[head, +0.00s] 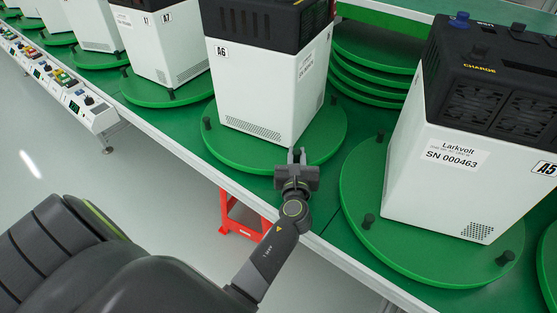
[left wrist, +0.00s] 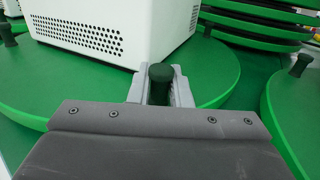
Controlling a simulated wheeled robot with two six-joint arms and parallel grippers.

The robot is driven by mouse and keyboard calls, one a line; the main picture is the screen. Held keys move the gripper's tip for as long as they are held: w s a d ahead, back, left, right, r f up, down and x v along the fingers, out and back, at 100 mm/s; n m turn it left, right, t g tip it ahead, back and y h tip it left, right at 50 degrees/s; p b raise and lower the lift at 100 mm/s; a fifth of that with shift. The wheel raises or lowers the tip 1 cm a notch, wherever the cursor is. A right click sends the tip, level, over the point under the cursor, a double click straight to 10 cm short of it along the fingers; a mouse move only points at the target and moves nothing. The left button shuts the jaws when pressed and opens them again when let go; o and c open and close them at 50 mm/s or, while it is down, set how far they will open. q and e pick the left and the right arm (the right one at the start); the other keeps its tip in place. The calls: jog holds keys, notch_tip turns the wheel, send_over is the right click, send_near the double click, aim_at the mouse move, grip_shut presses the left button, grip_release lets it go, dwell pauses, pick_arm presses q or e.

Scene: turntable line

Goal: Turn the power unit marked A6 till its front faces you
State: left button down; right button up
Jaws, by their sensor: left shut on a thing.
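The power unit marked A6 (head: 262,85) is a white box with a black top. It stands on a round green turntable (head: 322,134), with one corner toward me and its A6 label on the left face. Its lower part also shows in the left wrist view (left wrist: 110,22). My left gripper (head: 297,158) is at the turntable's near rim. In the left wrist view its fingers are shut on a dark green peg (left wrist: 160,84) standing on the turntable, just in front of the unit's corner. My right gripper is not in view.
The unit marked A5 (head: 470,140) stands on its own turntable (head: 365,240) at the right, with pegs at the rim. The A7 unit (head: 160,45) stands at the left. Stacked green discs (head: 370,70) lie behind. A red stool (head: 238,218) is under the table edge.

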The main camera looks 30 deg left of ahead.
pick_arm(q)
jog(key=shift+w+d, duration=0.75)
jog(key=shift+w, duration=0.2)
jog(key=c, duration=1.4)
grip_release()
jog(key=shift+s, duration=0.1)
jog(key=shift+a, duration=0.1)
